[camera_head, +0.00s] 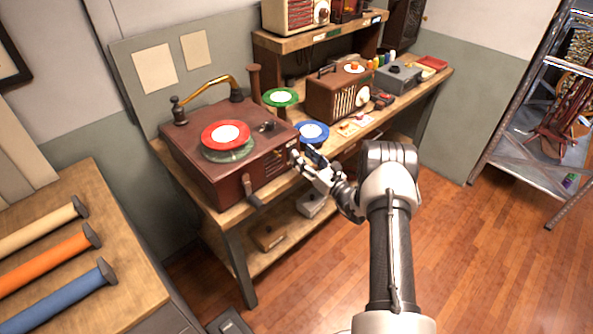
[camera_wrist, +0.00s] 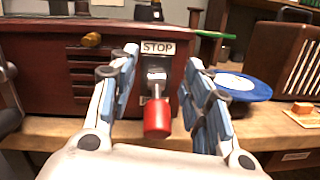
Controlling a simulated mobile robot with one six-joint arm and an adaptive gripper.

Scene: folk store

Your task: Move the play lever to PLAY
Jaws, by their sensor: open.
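The play lever (camera_wrist: 157,112) has a red knob and a metal shank, and it hangs downward below the STOP label (camera_wrist: 158,47) in the wrist view. It is on the front of the dark red record player (camera_head: 215,158). My gripper (camera_wrist: 160,75) is open, with one finger on each side of the lever and a visible gap to each. In the head view my gripper (camera_head: 303,163) is at the player's front right corner and hides the lever. Any PLAY label is hidden or unreadable.
A red disc (camera_head: 226,133) lies on the player, with a brass tone arm (camera_head: 212,84) behind it. A crank (camera_head: 252,193) sticks out of the player's front. A blue disc (camera_head: 311,132), a green disc (camera_head: 281,97) and a brown radio (camera_head: 338,93) stand to the right. The floor in front is clear.

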